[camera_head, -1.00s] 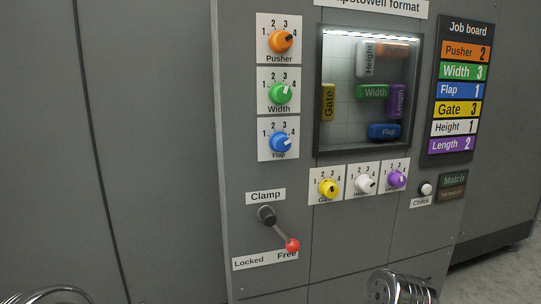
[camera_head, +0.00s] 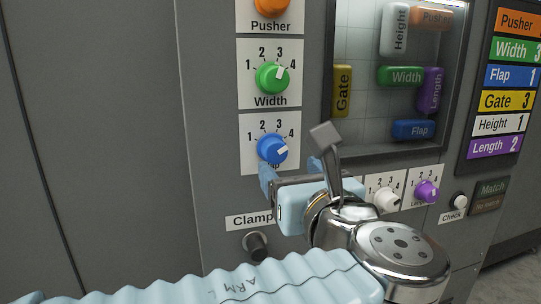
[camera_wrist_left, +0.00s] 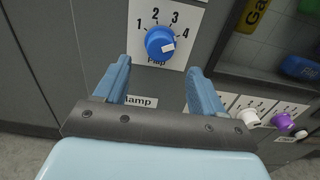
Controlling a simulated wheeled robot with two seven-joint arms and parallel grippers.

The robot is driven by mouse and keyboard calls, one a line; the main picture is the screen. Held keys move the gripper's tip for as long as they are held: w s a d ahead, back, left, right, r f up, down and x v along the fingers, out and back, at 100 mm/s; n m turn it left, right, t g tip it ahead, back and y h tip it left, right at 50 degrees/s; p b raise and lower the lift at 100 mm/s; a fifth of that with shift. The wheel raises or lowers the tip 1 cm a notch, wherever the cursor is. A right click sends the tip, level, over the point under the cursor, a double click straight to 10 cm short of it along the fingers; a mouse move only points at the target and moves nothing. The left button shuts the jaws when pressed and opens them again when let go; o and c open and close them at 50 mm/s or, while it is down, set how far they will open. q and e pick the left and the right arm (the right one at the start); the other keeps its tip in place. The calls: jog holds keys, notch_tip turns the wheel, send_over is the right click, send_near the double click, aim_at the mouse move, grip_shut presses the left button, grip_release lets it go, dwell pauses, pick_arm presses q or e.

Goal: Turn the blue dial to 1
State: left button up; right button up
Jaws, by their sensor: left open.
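The blue dial (camera_head: 272,148) sits on a white plate numbered 1 to 4, with the Flap label partly hidden in the head view. Its white mark points right, toward 4. In the left wrist view the blue dial (camera_wrist_left: 158,40) lies ahead of the fingertips, centred between them, with its mark to the lower right. My left gripper (camera_head: 292,174) is just below the dial in the head view. In the left wrist view my left gripper (camera_wrist_left: 160,68) is open and empty, its two blue fingers apart and not visibly touching the dial. My right gripper is not in view.
The green Width dial (camera_head: 272,77) is directly above. The white Height dial (camera_head: 386,199) and purple Length dial (camera_head: 427,191) are to the lower right; my arm hides the yellow dial. The clamp pivot (camera_head: 255,244) is below. The job board (camera_head: 497,100) reads Flap 1.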

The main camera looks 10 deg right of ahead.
aim_at(277, 155)
pick_arm(q)
jog(key=w, duration=0.7)
jog(key=shift+w+a, duration=0.1)
jog(key=shift+w, duration=0.2)
jog(key=c, duration=1.1)
jog(key=shift+o, duration=0.2)
jog(key=shift+f, duration=0.1)
